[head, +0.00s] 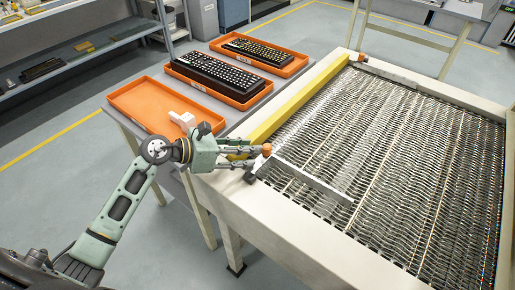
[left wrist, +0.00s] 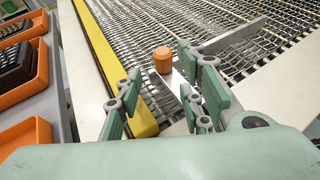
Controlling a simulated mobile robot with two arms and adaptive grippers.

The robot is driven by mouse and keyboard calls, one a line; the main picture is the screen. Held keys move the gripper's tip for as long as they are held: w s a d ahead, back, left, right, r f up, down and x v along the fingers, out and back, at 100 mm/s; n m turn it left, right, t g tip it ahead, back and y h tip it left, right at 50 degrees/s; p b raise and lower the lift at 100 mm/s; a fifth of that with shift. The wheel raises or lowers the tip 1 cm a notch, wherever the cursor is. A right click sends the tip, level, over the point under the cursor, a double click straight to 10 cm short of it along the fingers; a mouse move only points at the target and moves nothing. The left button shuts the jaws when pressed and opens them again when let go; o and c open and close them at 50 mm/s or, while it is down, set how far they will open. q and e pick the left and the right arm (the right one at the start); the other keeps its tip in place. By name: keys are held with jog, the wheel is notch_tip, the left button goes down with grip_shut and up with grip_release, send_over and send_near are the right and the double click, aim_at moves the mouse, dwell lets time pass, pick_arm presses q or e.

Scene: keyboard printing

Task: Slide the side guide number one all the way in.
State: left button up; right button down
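The near side guide is a grey metal bar (head: 313,183) with an orange knob (head: 266,149) at its left end, lying across the near part of the mesh bed. I cannot read a number on it. My left gripper (head: 255,151) is at the knob end, just left of the knob in the head view. In the left wrist view the fingers are spread apart (left wrist: 163,96), and the orange knob (left wrist: 162,60) shows beyond the gap between them, with the bar (left wrist: 232,36) running off to the right. I see no clear grip on the knob. My right gripper is out of view.
A yellow rail (head: 291,103) runs along the bed's left edge. A far guide with an orange knob (head: 361,57) sits at the back. Left of it, a table holds orange trays (head: 160,109) with dark keyboards (head: 213,76).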

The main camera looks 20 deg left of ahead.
pick_arm(q)
jog(key=v, duration=0.6)
jog(key=shift+s+a+r, duration=0.15)
jog(key=shift+s+a, duration=0.05)
jog(key=shift+a, duration=0.05)
